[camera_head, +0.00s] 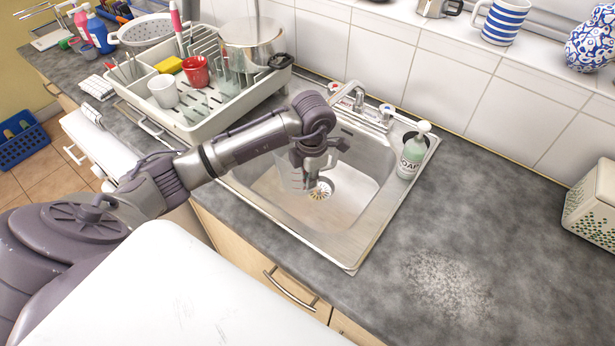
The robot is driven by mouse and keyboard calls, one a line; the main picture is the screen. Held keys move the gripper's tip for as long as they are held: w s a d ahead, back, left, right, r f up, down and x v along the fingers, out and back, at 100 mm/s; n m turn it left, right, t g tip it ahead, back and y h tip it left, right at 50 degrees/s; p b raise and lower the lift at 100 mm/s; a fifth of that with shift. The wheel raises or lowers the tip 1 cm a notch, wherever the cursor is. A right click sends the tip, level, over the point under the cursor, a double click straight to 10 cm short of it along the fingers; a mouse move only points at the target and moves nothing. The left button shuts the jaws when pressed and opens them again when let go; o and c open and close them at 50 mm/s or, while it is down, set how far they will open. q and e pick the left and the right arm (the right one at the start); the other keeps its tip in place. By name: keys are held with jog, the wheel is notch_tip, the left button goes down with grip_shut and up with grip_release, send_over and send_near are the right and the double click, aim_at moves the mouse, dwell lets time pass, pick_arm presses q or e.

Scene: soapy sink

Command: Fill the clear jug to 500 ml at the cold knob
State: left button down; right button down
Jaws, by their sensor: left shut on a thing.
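My left gripper (316,165) is over the sink basin (345,205), shut on the clear jug (291,180). The jug is see-through and partly hidden by the gripper, so its water level and marks cannot be read. The tap (349,92) stands at the back edge of the sink, behind and above the gripper. The cold knob (388,110), with a blue mark, is on the tap's right; a knob with a red mark (333,88) is on its left. No water stream can be made out. My right gripper is not in view.
A soap bottle (411,156) stands at the sink's right back corner. A dish rack (205,118) with cups, a pot (252,42) and a yellow sponge (168,65) is on the left. The counter (500,235) right of the sink is mostly clear, with a pale speckled patch.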

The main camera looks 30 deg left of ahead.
pick_arm(q)
jog(key=f+b, duration=0.2)
jog(key=f, duration=0.1)
jog(key=w+f+b, duration=0.1)
jog(key=f+b, duration=0.2)
jog(key=f, duration=0.1)
jog(key=f+b, duration=0.3)
jog(key=shift+w+f, duration=0.2)
jog(key=shift+f+b, duration=0.8)
jog(key=shift+f, duration=0.3)
jog(key=c, duration=1.2)
grip_release()
jog(key=shift+d, duration=0.1)
jog(key=r, duration=1.2)
jog(key=shift+s+d, duration=0.2)
jog(key=shift+d, duration=0.05)
